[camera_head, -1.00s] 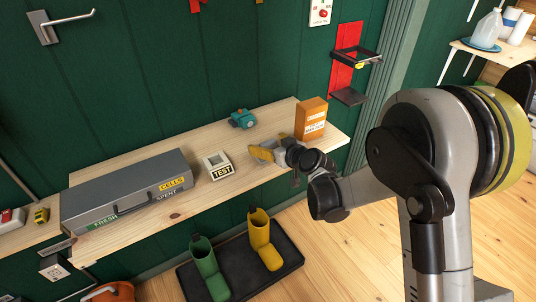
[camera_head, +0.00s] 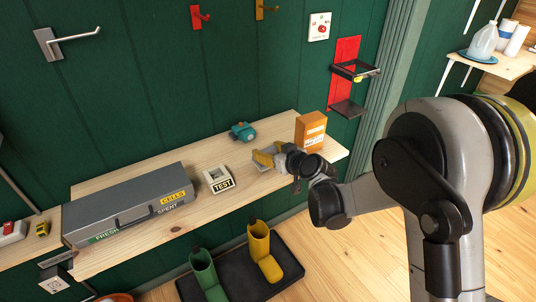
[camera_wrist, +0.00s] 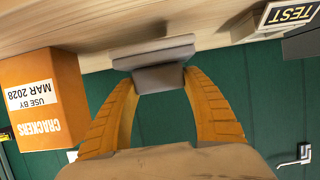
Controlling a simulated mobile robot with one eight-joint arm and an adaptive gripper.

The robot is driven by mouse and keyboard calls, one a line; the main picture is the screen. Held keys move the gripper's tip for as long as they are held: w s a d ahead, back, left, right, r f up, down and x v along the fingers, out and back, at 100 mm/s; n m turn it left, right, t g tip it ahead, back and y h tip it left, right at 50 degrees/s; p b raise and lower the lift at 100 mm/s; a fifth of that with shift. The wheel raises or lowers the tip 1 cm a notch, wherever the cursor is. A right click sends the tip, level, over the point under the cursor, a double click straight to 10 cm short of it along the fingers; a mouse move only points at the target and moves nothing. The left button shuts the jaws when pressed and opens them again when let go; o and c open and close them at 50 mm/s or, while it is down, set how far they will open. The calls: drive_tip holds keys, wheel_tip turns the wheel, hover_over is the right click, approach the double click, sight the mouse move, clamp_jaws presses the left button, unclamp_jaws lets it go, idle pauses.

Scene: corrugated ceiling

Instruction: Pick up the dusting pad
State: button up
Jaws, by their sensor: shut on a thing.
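The dusting pad looks like a grey block with a wider flat plate (camera_wrist: 153,52) in the wrist view. My gripper (camera_wrist: 158,82) has its two yellow fingers closed on the narrower grey part of it, one on each side. In the head view my gripper (camera_head: 264,157) is over the right part of the wooden shelf (camera_head: 150,227), and a small grey piece of the pad shows beside the fingers. Whether the pad touches the shelf or is just clear of it I cannot tell.
An orange crackers box (camera_head: 310,132) stands close on the right of my gripper. A white TEST device (camera_head: 218,180) is to the left, with a long grey case (camera_head: 130,205) beyond. A teal object (camera_head: 243,132) lies behind.

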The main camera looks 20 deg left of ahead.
drive_tip(key=w+d+r+p, duration=0.1)
drive_tip(key=d+r+p, duration=0.3)
drive_tip(key=d+r, duration=0.4)
drive_tip(key=d, duration=0.3)
drive_tip(key=shift+w+d, duration=0.25)
drive_tip(key=shift+d, duration=0.05)
drive_tip(key=shift+r, duration=0.15)
